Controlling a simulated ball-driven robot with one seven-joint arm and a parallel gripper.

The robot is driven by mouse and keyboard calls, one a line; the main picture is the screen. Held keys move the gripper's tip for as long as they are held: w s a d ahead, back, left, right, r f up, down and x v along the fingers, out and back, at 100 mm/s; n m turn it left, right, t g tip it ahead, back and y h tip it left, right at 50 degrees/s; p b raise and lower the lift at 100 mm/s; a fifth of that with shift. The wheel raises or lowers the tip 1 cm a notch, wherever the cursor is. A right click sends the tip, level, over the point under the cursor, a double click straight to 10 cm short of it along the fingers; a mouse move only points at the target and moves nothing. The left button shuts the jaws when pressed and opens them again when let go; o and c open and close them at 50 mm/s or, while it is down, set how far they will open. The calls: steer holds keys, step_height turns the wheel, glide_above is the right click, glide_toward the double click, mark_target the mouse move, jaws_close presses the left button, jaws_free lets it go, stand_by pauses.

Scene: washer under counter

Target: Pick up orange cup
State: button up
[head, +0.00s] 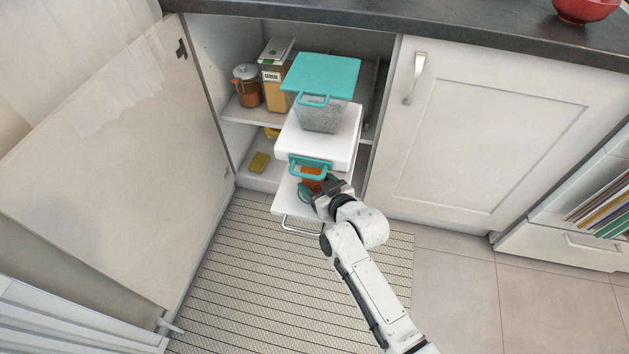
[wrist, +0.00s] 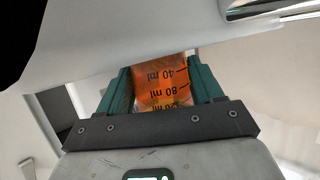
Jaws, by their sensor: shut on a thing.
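The orange cup (head: 312,174) is a see-through orange measuring cup, partly hidden in the head view by my gripper and the teal frame above it. In the wrist view the orange cup (wrist: 162,88) shows black ml marks that read upside down. My gripper (head: 314,187) reaches in over the lower pull-out shelf. In the wrist view my gripper (wrist: 160,80) has its teal fingers on both sides of the cup, shut on it. I cannot tell whether the cup still touches the shelf.
The lower white pull-out shelf (head: 285,204) lies under a second pull-out shelf (head: 338,146), which bears a clear bin with a teal lid (head: 322,73). A jar (head: 246,86) and a cereal box (head: 275,80) stand inside. An open cabinet door (head: 110,150) bounds the left.

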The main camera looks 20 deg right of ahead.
steer(key=shift+r, duration=0.5)
steer(key=s+d+p, duration=0.2)
steer(key=s, duration=1.5)
steer(key=shift+s+d+r, duration=0.3)
steer(key=shift+s+d, duration=0.1)
